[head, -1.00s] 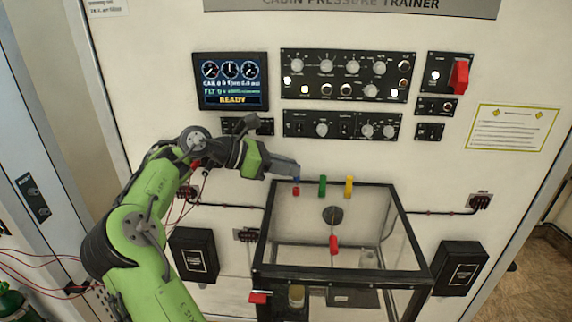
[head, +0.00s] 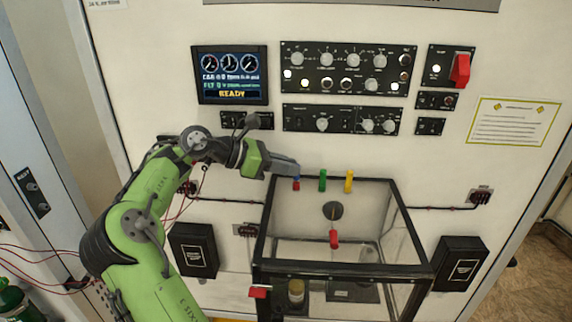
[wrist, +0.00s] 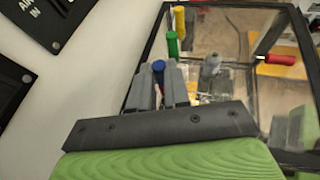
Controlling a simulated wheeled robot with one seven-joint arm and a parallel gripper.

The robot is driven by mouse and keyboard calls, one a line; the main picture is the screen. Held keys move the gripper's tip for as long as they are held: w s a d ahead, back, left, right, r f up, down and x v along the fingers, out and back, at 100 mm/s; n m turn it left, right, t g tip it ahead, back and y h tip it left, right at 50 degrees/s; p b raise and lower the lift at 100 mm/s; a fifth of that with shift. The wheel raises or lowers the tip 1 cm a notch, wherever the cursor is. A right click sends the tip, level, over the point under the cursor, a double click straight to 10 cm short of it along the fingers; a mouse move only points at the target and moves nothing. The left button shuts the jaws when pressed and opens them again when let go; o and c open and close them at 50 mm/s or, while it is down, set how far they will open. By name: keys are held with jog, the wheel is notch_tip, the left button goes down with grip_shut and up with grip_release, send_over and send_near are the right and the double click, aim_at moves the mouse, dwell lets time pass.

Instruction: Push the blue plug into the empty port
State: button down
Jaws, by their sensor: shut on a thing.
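The blue plug (head: 296,183) is at the left end of a row of coloured plugs on the back top edge of the clear box. My gripper (head: 292,168) is shut on it from the left, and the wrist view shows its blue top (wrist: 158,66) between the fingertips. A small red piece (head: 296,189) sits just below the blue plug, apparently touching it. The port opening is hidden, so I cannot tell how deep the plug sits.
A green plug (head: 323,180) and a yellow plug (head: 348,181) stand upright to the right of the blue one. The black-framed clear box (head: 345,268) has a red-handled knob (head: 334,238). The panel with dials (head: 346,72) is behind and above.

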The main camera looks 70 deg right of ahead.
jog(key=shift+f+b, duration=0.3)
jog(key=shift+f, duration=0.4)
jog(key=c, duration=1)
grip_release()
jog(key=shift+r, duration=0.1)
jog(key=p+v, duration=0.1)
jog(key=v, duration=1.4)
jog(key=shift+w+a+r, duration=0.1)
jog(key=shift+w+a, duration=0.1)
jog(key=shift+w, duration=0.15)
